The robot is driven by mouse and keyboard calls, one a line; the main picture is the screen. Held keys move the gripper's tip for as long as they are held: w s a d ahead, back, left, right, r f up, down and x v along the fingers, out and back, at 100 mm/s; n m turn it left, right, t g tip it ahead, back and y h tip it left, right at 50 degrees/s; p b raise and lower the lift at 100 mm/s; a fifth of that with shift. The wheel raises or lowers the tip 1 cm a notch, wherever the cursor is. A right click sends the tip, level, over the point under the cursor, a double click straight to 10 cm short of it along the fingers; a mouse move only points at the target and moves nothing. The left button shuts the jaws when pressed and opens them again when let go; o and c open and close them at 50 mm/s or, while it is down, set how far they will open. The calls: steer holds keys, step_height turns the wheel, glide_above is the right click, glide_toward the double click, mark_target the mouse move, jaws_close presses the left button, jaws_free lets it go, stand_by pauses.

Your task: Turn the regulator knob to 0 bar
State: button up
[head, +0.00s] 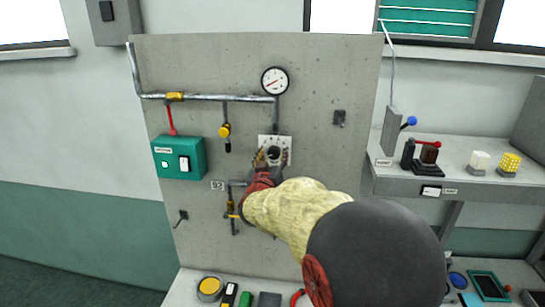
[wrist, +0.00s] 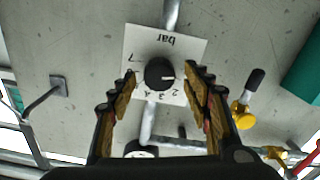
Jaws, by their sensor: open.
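The regulator knob (head: 273,153) is black and round, on a white scale plate (head: 287,142) fixed to the grey panel below the pressure gauge (head: 274,81). In the wrist view the plate (wrist: 195,42) appears upside down, with "bar" and some digits readable. The knob (wrist: 158,74) carries a light mark pointing right in that view; which figure it meets I cannot tell. My gripper (wrist: 160,82) is open, its two fingers on either side of the knob with visible gaps. In the head view my gripper (head: 270,162) partly hides the knob and plate.
A yellow-handled valve (head: 224,131) and a green box (head: 179,158) are left of the knob. Another yellow-handled valve (head: 233,212) hangs below left. A hook (head: 339,118) is on the right. A shelf (head: 470,180) with a red-handled lever switch (head: 428,153) stands further right.

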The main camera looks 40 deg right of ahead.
steer(key=v, duration=1.1)
steer(key=shift+s, duration=0.2)
steer(key=shift+a, duration=0.15)
